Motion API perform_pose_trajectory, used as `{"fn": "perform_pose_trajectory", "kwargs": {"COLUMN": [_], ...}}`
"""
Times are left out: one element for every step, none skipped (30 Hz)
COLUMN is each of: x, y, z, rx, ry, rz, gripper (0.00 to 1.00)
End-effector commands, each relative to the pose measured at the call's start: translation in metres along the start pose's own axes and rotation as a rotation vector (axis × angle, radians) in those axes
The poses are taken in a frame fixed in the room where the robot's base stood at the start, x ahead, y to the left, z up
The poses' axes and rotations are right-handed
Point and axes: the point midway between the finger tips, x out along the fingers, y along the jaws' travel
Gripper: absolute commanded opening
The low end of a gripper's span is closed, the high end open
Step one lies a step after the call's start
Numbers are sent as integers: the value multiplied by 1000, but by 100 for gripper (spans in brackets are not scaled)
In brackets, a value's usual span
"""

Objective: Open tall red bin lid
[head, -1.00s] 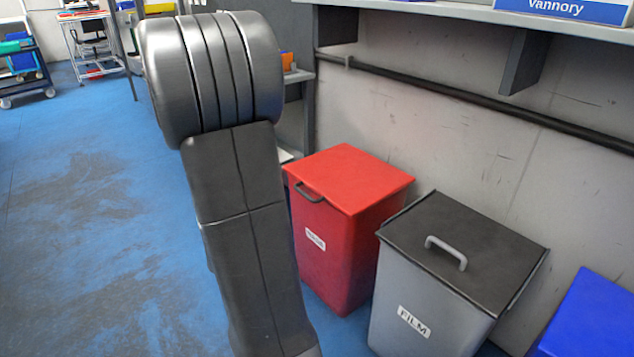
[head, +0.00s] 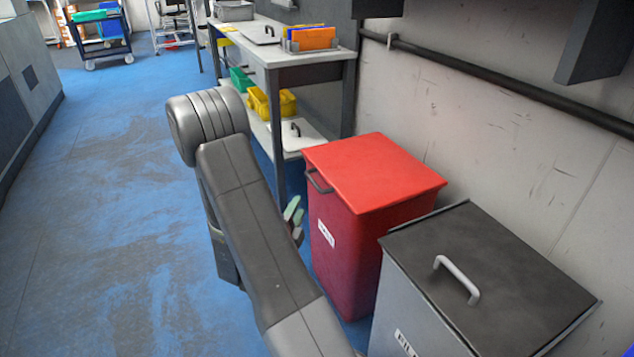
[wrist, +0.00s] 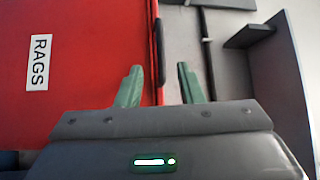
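The tall red bin (head: 340,245) stands upright against the wall with its flat red lid (head: 375,170) shut. A dark handle (head: 319,183) sits on the lid's left front edge. In the wrist view the bin's red front (wrist: 80,70) with a RAGS label fills the left, and the dark handle (wrist: 160,52) shows at the lid edge. My gripper (wrist: 160,78) is open and empty. Its green fingers point toward the handle, which lies between their lines; I cannot tell the remaining gap. In the head view the fingers (head: 294,212) show beside the bin, partly hidden by my arm.
A grey bin (head: 480,270) with a dark lid stands close on the red bin's right. A workbench (head: 300,57) with a lower shelf and yellow bins (head: 270,103) stands behind it. Blue floor (head: 110,220) is clear to the left.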

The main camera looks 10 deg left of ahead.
Motion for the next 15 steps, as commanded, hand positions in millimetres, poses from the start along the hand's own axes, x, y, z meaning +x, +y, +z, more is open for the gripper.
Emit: {"fn": "perform_pose_trajectory", "kwargs": {"x": [9,15,24,31,37,46,53,59,68,74,80,87,92,97,102], "y": [0,0,1,1,1,1,1,1,1,1,1,1,1,0,1], "z": [-2,-2,-2,-2,-2,-2,-2,-2,-2,-2,-2,-1,-2,-2,-1], "rx": [2,1,3,3,2,2,2,1,1,1,2,1,-1,0,0], "ry": [6,5,6,6,6,6,5,6,5,4,5,3,3,3,2], "rz": [-1,-2,-1,-2,-2,-2,-1,0,-2,-1,-2,-1,-1,-1,0], "gripper": [34,34,34,34,34,34,34,34,34,34,34,34,34,34,34]}}
